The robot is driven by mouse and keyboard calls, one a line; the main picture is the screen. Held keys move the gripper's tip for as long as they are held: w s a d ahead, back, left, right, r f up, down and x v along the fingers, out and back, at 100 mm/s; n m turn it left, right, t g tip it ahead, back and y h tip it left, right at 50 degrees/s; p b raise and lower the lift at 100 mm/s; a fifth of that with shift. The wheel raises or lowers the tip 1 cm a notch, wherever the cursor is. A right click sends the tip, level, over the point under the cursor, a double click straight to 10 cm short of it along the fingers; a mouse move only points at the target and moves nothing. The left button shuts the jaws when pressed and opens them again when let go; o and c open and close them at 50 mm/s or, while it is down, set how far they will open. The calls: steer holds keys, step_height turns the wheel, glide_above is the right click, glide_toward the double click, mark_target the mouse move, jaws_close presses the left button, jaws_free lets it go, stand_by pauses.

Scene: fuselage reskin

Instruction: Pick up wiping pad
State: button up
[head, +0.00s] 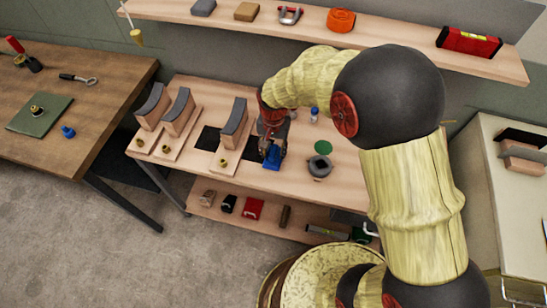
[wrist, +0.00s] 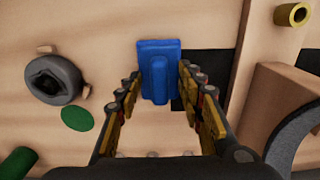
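The wiping pad, which I take to be the blue block with a raised grip (wrist: 155,60), lies on the light wooden bench top. In the head view its blue body (head: 272,161) shows just below my gripper (head: 272,143). In the wrist view my gripper (wrist: 160,75) is open, with one finger on each side of the pad's near part. Small gaps seem to show between fingers and pad; I cannot tell whether they touch it. The fingers partly hide the pad in the head view.
A grey ring-shaped part (head: 320,166) and a green disc (head: 323,147) lie to the right. A curved block on a wooden base (head: 235,120) stands close on the left, beside a black patch (wrist: 205,85). A shelf (head: 380,37) with tools runs above the bench.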

steer(key=c, duration=0.3)
jaws_close()
stand_by(0.4)
